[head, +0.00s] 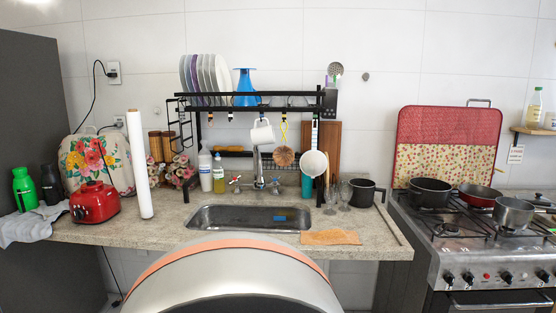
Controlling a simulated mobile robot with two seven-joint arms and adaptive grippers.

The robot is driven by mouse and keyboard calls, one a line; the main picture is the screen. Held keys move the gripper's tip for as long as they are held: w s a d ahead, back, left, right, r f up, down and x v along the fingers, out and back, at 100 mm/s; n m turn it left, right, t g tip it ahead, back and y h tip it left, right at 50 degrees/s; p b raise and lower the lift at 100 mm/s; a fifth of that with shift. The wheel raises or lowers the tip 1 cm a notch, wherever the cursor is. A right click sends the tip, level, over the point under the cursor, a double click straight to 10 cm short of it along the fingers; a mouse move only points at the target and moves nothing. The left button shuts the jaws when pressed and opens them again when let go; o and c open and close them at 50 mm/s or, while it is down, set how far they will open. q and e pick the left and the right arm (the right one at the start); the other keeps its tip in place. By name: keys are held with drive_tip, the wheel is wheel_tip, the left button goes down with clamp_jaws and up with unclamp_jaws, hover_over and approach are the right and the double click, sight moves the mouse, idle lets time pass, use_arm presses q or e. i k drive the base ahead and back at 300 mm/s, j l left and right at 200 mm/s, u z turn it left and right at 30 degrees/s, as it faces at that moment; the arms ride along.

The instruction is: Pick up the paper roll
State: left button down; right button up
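The paper roll (139,164) is a tall, thin white roll. It stands nearly upright, with a slight tilt, on the left part of the counter, between the red appliance and the sink. Nothing covers its front. Neither of my grippers shows in the head view, so whether they are open or shut is hidden.
A red appliance (95,203) stands close left of the roll, and a floral cover (88,158) and pink flowers (180,174) are behind it. A black rack (250,108) spans the sink (240,216). A stove (470,250) is at right. Counter in front of the roll is clear.

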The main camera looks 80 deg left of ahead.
sight(134, 124)
drive_tip(key=u, duration=3.5)
drive_tip(key=i+j, duration=0.15)
drive_tip(key=j, duration=0.2)
drive_tip(key=i+j+z, duration=0.15)
drive_tip(key=i+j, duration=0.2)
drive_tip(key=j, duration=0.3)
drive_tip(key=i+j+z, duration=0.1)
drive_tip(key=j, duration=0.25)
